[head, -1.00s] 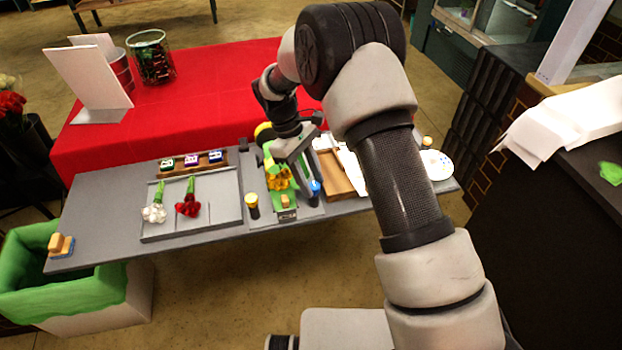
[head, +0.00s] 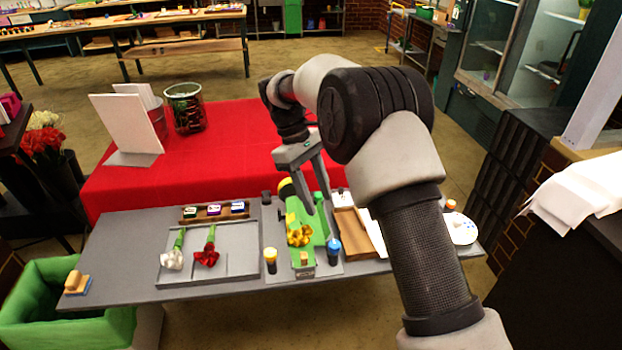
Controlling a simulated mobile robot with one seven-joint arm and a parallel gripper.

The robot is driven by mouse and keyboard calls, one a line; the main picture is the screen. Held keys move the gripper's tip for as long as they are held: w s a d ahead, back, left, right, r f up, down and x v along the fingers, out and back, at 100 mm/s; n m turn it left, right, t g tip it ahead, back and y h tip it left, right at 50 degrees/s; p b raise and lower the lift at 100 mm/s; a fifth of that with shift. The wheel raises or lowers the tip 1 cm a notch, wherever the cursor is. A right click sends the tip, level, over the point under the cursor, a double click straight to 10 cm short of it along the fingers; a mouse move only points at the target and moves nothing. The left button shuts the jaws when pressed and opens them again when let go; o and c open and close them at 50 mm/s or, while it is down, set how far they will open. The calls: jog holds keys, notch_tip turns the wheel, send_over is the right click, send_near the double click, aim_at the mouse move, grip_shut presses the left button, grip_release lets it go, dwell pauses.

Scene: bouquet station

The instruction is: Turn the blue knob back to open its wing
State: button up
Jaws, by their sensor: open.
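The blue knob (head: 333,246) stands upright on a dark post at the front right of the green holder (head: 313,228). A yellow knob (head: 270,256) stands at the holder's front left. Yellow flowers (head: 299,236) lie in the middle of the holder. My gripper (head: 310,205) is open and empty above the back part of the holder, behind the blue knob and apart from it. I cannot tell clearly how the blue knob's wing stands.
A grey tray (head: 216,268) with a white and a red flower lies to the left. A wooden tray (head: 354,236) with white sheets lies to the right. Three small boxes (head: 214,210) stand behind the grey tray.

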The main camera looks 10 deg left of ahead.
jog(key=shift+v, duration=2.3)
jog(key=s+d+r+m+t+y+p, duration=0.1)
jog(key=s+d+r+m+t, duration=0.15)
jog(key=s+d+r, duration=0.4)
jog(key=s+d+r+m+t+y+p, duration=0.1)
jog(key=s+d+r+m, duration=0.25)
jog(key=d+r, duration=0.5)
jog(key=s+d+m+t+y, duration=0.1)
jog(key=s+d+m+t, duration=0.1)
jog(key=s, duration=0.6)
jog(key=s+d+m+t, duration=0.2)
jog(key=s+d+m, duration=0.2)
jog(key=s, duration=0.5)
jog(key=shift+d+y+p, duration=0.3)
jog(key=shift+y, duration=0.1)
jog(key=shift+s, duration=0.15)
